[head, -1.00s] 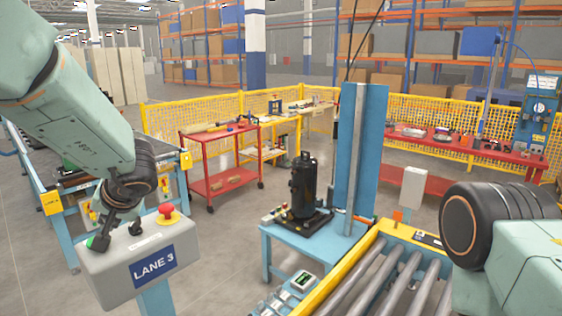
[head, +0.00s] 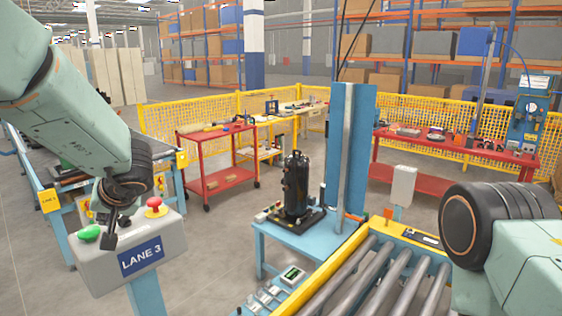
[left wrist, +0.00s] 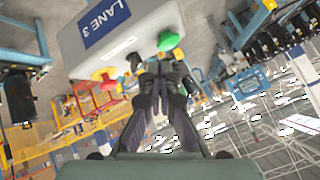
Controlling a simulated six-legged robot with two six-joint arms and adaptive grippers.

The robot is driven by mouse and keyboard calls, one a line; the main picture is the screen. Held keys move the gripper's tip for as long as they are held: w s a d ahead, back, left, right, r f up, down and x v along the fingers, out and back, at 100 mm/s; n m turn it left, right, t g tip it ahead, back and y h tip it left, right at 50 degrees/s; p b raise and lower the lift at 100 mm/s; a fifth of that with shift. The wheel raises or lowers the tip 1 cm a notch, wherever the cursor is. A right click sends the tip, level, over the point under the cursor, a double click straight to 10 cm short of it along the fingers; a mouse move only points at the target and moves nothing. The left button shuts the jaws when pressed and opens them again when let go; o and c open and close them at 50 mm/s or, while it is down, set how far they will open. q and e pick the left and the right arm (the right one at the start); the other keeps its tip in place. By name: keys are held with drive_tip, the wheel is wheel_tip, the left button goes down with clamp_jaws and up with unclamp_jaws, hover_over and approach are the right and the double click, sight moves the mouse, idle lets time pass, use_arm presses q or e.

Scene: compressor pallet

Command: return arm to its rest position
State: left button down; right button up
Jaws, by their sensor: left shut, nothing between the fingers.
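The fingers are shut and empty. The green button (head: 90,232) is just left of the fingertips, apart from them in the head view. The red button (head: 154,207) on its yellow base stands at the box's right end. In the left wrist view the shut fingers (left wrist: 160,72) point toward the box (left wrist: 110,28), near the green button (left wrist: 170,41); the red button (left wrist: 104,74) is farther left. My right gripper is out of view.
A blue table (head: 268,232) holds a black compressor (head: 296,185). A roller conveyor (head: 345,283) with a yellow rail lies at front right, near my right arm. Red carts and yellow fencing (head: 185,118) stand behind. Grey floor is open between box and table.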

use_arm(q)
drive_tip(key=s+d+f+h+b, duration=0.15)
drive_tip(key=s+f+b, duration=0.25)
drive_tip(key=f, duration=0.7)
drive_tip(key=s+d+f+m+t+h+b, duration=0.1)
drive_tip(key=s+d+f+b, duration=0.2)
drive_tip(key=f, duration=0.8)
drive_tip(key=s+d+f+h+b, duration=0.15)
drive_tip(key=s+f+b, duration=0.3)
drive_tip(key=f, duration=0.55)
drive_tip(key=s+d+f+m+g+h+b, duration=0.1)
drive_tip(key=s+f+b, duration=0.6)
drive_tip(key=s+f, duration=0.7)
drive_tip(key=s+d+f+m+g+h+b, duration=0.1)
drive_tip(key=s+d+f+g+b, duration=0.4)
drive_tip(key=s+f, duration=0.9)
drive_tip(key=shift+s+d+m+g+h+b, duration=0.3)
drive_tip(key=shift+s+m+h+b, duration=0.1)
drive_tip(key=shift+h+b, duration=0.5)
